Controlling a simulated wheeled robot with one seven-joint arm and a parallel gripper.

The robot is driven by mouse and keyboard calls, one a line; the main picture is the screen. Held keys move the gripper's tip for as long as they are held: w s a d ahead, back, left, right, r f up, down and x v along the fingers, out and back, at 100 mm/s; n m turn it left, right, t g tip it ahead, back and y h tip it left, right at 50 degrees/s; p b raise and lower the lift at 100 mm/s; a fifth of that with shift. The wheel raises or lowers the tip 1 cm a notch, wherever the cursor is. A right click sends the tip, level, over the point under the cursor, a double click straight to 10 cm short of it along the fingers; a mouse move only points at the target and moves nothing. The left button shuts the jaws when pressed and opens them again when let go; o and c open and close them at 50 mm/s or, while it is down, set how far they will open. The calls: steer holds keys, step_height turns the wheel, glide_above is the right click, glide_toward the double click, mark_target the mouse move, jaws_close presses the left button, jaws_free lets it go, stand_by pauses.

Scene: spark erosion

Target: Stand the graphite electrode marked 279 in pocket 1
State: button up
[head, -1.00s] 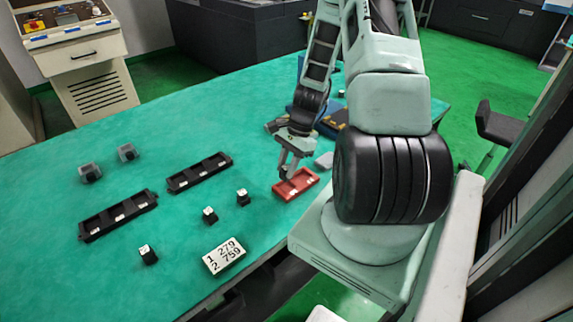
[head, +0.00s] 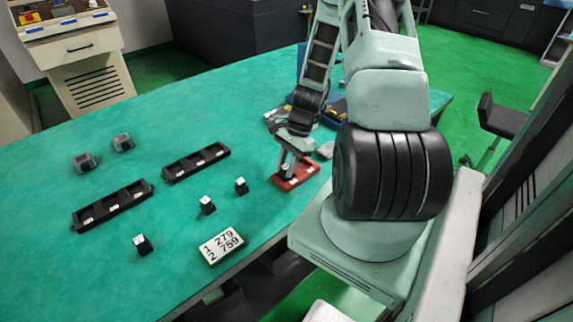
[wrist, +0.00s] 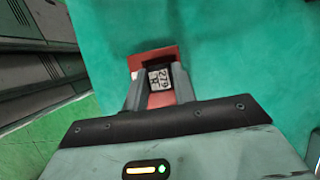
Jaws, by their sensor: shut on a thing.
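My gripper (head: 286,168) is low at the red tray (head: 306,176) on the right side of the bench. In the wrist view my gripper (wrist: 156,88) is shut on a small block with a pale label reading 279, the graphite electrode (wrist: 160,77). The red tray (wrist: 150,56) shows beneath and around it. I cannot tell whether the electrode still touches the tray. A white card (head: 221,244) lists 1 279 and 2 759. Two black racks, one nearer (head: 112,207) and one farther (head: 196,163), have pockets with pale labels too small to read.
Three dark blocks with white tops stand free: the front one (head: 142,245), the middle one (head: 207,205) and the right one (head: 241,186).

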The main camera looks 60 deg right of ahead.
steer(key=shift+f, duration=0.15)
steer(key=o, duration=1.1)
steer(key=shift+c, duration=0.2)
steer(key=v, duration=1.7)
steer(key=shift+b, duration=0.3)
